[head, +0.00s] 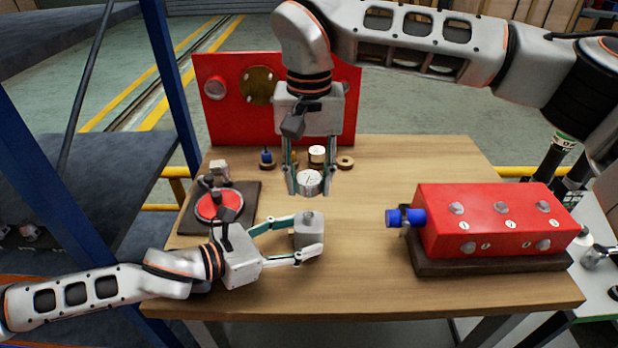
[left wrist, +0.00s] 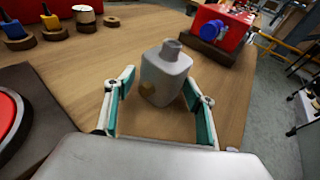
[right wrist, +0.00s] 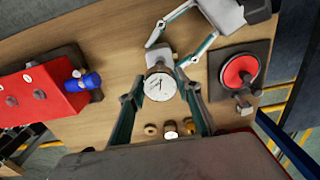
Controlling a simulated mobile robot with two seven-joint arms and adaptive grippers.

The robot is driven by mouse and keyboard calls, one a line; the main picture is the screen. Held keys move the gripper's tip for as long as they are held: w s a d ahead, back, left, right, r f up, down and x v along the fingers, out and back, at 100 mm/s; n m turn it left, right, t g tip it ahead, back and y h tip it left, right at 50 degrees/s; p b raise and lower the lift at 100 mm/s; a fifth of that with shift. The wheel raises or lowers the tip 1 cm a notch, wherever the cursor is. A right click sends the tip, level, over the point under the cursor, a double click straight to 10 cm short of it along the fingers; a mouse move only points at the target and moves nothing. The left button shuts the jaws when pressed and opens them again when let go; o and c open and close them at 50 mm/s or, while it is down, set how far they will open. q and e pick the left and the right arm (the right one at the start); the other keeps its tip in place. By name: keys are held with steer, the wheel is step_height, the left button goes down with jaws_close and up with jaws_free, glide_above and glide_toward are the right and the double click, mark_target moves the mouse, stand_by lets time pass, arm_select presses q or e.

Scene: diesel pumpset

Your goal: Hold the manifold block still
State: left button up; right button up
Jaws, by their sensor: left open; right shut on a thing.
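The manifold block (head: 308,234) is a small grey block with a round port on top, standing upright on the table. In the left wrist view the block (left wrist: 166,76) shows a brass-coloured fitting low on its near face. My left gripper (head: 306,238) is open, with one finger on each side of the block and gaps visible between. My right gripper (head: 310,189) points down behind and above the block, shut on a round gauge with a white dial (head: 310,180). In the right wrist view the gauge (right wrist: 160,86) partly hides the block (right wrist: 158,56).
A red pump unit (head: 495,222) with a blue port stands at right. A dark base with a red disc (head: 219,206) is at left. Several small fittings (head: 317,155) line the back before a red panel (head: 225,120). The table's middle right is clear.

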arm_select(q)
steer(key=shift+w+d+f, duration=0.2)
steer(key=shift+w+d, duration=0.15)
steer(key=shift+d, duration=0.1)
steer(key=shift+c, duration=0.4)
steer(key=c, duration=0.6)
steer(key=o, duration=0.8)
steer(key=c, duration=1.4)
